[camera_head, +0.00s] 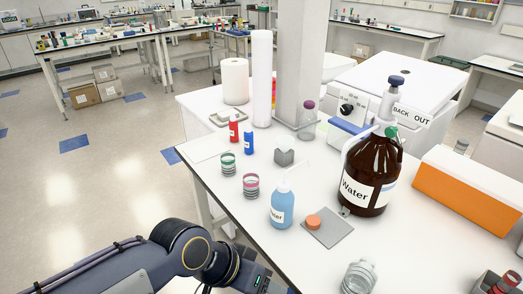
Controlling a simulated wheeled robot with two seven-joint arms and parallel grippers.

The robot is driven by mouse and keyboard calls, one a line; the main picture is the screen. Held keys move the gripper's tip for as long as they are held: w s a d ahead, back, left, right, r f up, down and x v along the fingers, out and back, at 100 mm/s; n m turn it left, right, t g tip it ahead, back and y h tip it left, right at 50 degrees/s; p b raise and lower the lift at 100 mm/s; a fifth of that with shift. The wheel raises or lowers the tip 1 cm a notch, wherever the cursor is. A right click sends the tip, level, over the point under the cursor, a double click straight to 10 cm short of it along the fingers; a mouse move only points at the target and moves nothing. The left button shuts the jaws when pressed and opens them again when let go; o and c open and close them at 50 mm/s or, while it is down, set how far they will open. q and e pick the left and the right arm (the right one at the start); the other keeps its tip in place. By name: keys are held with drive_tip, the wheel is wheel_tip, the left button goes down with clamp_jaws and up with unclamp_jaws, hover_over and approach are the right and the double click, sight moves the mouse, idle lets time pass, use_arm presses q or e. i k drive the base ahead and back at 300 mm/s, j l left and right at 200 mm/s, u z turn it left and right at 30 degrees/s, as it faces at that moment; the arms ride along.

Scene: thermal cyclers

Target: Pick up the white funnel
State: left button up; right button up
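I cannot make out a white funnel on the white bench (300,235) in the head view. My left arm comes in from the lower left and bends down past the bottom edge, in front of the bench. Its gripper is outside the picture. My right arm and gripper do not show.
A blue water wash bottle (282,207), a brown water bottle (369,178) and a grey pad (334,232) with an orange cap (313,222) stand mid-bench. A clear ribbed container (358,277) is at the front. An orange-and-white box (462,200) stands right. Free bench lies around the pad.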

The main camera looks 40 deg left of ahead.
sight(284, 142)
drive_tip(key=u, duration=1.1)
